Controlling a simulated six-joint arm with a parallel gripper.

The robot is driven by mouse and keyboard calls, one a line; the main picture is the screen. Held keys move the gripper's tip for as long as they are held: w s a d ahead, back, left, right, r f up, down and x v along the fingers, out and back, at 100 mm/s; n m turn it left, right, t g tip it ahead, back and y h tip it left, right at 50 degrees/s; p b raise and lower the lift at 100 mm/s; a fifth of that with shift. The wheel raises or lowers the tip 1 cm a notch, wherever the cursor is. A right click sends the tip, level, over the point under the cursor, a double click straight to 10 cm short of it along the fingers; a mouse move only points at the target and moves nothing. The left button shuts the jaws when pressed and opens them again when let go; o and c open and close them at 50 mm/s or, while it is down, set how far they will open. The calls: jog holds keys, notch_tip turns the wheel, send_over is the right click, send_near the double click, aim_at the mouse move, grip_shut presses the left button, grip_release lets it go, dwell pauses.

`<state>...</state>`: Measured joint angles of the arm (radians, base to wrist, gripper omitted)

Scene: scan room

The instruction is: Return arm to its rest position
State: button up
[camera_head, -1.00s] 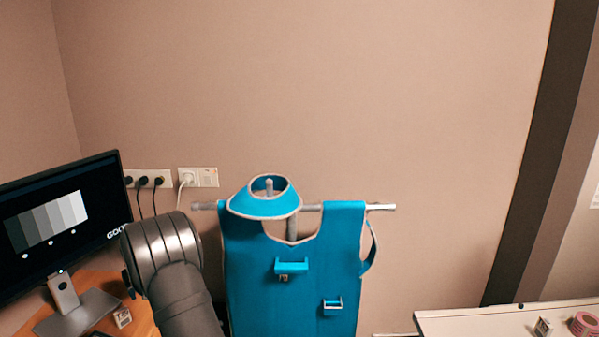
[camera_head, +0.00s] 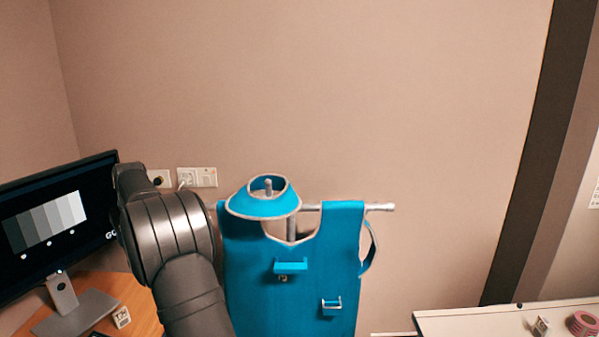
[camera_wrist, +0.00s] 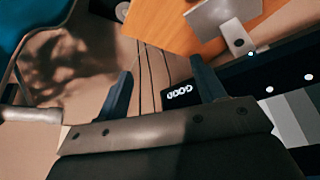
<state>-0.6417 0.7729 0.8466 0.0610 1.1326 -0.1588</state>
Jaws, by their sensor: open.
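My gripper (camera_wrist: 163,92) is open in the wrist view, with its two dark fingers apart and nothing held between them. Past the fingers are hanging cables, the wall and the monitor's edge. In the head view only my dark arm links show, in front of the wall between the monitor and the blue apron; the gripper itself is not visible there.
A monitor (camera_head: 45,215) stands on a wooden desk (camera_head: 145,315) at left, with a small cube (camera_head: 121,317) by its base. A blue apron (camera_head: 290,240) and collar (camera_head: 265,198) hang on a stand. A white table (camera_head: 460,325) at right holds a pink roll (camera_head: 583,323).

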notch_tip(320, 180, up, 9)
jog(key=w+d+m, duration=0.1)
jog(key=w+d, duration=0.2)
jog(key=d, duration=0.3)
jog(key=shift+w+r, duration=0.2)
jog(key=shift+w, duration=0.05)
